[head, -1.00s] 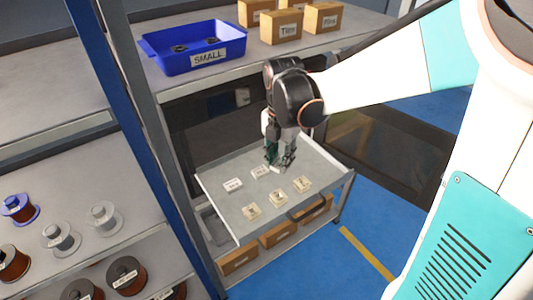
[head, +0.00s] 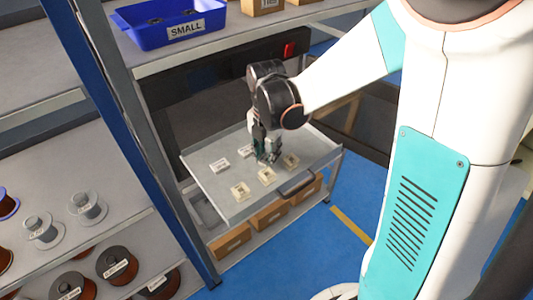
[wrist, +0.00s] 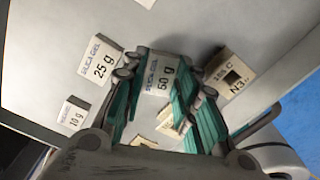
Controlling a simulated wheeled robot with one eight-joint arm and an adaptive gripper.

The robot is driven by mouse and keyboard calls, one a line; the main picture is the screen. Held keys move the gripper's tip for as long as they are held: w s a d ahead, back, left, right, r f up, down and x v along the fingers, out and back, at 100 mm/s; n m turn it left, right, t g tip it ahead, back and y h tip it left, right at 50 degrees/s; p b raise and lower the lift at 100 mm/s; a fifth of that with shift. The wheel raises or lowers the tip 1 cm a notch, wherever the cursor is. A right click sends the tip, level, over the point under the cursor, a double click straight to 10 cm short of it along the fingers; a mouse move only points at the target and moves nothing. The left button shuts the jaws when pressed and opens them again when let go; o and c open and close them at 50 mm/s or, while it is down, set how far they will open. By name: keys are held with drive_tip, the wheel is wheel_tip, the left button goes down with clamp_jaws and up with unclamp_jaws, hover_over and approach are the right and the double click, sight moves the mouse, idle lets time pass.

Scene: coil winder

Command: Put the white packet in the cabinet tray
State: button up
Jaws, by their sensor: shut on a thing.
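My gripper (head: 267,158) is low over the grey pull-out tray (head: 228,206). In the wrist view its green-padded fingers are shut on a white packet (wrist: 158,74) labelled silica gel 50 g. I cannot tell whether that packet still touches the tray. Two other white packets lie left of the gripper: one marked 25 g (wrist: 100,62) and a smaller one marked 10 g (wrist: 73,114). Beige packets lie on the tray's front side, at left (head: 240,192), middle (head: 266,177) and right (head: 290,161). One marked N3 (wrist: 230,72) is right of the fingers.
Cardboard boxes (head: 268,219) stand below the tray. A blue post (head: 130,120) rises left of it, with wire spools (head: 88,207) on shelves beyond. A blue bin labelled SMALL (head: 165,22) is on the shelf above. Blue floor (head: 310,245) is clear at right.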

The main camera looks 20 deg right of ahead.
sight(266, 157)
drive_tip(key=o, duration=0.5)
drive_tip(key=shift+f, duration=0.1)
wheel_tip(266, 157, up, 12)
drive_tip(key=p, duration=0.4)
drive_tip(key=s+r+m+t, duration=0.2)
drive_tip(key=s+m, duration=0.3)
drive_tip(key=m, duration=0.3)
drive_tip(key=s+r+m+t, duration=0.2)
drive_tip(key=s+m, duration=0.2)
drive_tip(key=m, duration=0.5)
drive_tip(key=s+d+r+m+t, duration=0.1)
drive_tip(key=s+r+m+t, duration=0.1)
drive_tip(key=s+m, duration=0.3)
drive_tip(key=shift+s+r+m+t, duration=0.1)
drive_tip(key=shift+s+m+t, duration=0.15)
drive_tip(key=shift+m, duration=0.75)
drive_tip(key=shift+s+r+m+t, duration=0.1)
drive_tip(key=shift+m+t, duration=0.25)
drive_tip(key=shift+m, duration=0.65)
